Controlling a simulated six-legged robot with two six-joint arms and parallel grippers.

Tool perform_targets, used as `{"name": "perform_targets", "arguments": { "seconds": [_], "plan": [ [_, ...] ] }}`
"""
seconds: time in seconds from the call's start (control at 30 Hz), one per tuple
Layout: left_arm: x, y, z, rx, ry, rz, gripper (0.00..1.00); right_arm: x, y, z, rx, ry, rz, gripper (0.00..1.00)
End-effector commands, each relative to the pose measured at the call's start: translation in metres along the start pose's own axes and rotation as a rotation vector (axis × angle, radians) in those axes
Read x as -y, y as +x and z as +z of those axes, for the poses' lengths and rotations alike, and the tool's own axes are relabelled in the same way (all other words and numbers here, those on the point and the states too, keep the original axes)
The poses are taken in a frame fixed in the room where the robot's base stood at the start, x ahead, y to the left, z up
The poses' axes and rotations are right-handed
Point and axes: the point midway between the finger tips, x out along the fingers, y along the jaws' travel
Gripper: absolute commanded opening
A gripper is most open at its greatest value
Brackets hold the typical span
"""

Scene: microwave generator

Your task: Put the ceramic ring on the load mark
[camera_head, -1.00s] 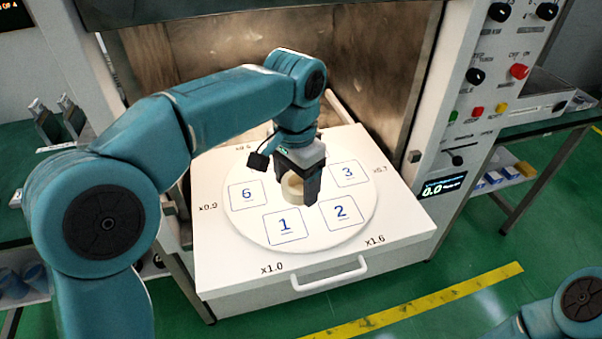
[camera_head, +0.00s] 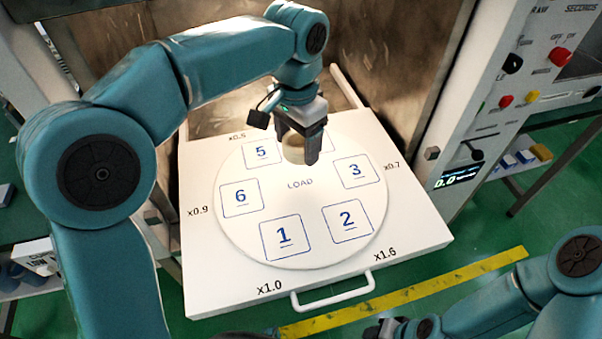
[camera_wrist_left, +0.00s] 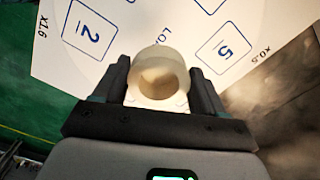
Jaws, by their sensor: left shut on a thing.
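The pale cream ceramic ring (camera_head: 293,150) is between the fingers of my left gripper (camera_head: 302,150), which is shut on it. In the head view the ring appears just behind the LOAD mark (camera_head: 300,184), at the middle of the round white plate (camera_head: 285,258). The left wrist view shows the ring (camera_wrist_left: 158,72) between both fingers, covering part of the LOAD lettering (camera_wrist_left: 154,32). Its height over the plate is hard to judge. My right arm shows at the lower right; its gripper (camera_head: 382,329) is only partly visible at the bottom edge.
Numbered squares surround the LOAD mark, with square 4 partly hidden by the gripper. The plate lies on a white drawer (camera_head: 420,238) with a front handle (camera_head: 333,297). The brown chamber (camera_head: 385,60) is behind, and a control panel (camera_head: 505,85) stands at the right.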

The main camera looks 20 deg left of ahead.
Motion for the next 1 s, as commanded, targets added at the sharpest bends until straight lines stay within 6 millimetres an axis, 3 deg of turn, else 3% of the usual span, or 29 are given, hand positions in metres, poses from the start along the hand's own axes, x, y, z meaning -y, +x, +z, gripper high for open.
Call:
{"name": "perform_targets", "arguments": {
  "seconds": [0.2,0.63,1.0],
  "plan": [
    [-0.004,0.043,0.004,0.004,0.001,0.000,0.36,-0.003,0.009,0.000,0.000,0.000,0.000,0.43],
    [-0.005,0.096,0.003,0.002,0.000,0.000,0.36,-0.006,0.016,0.000,0.000,0.000,0.000,0.43],
    [-0.003,0.102,0.000,-0.001,0.000,0.000,0.36,-0.006,0.018,0.000,0.000,0.000,0.000,0.43]
  ]
}}
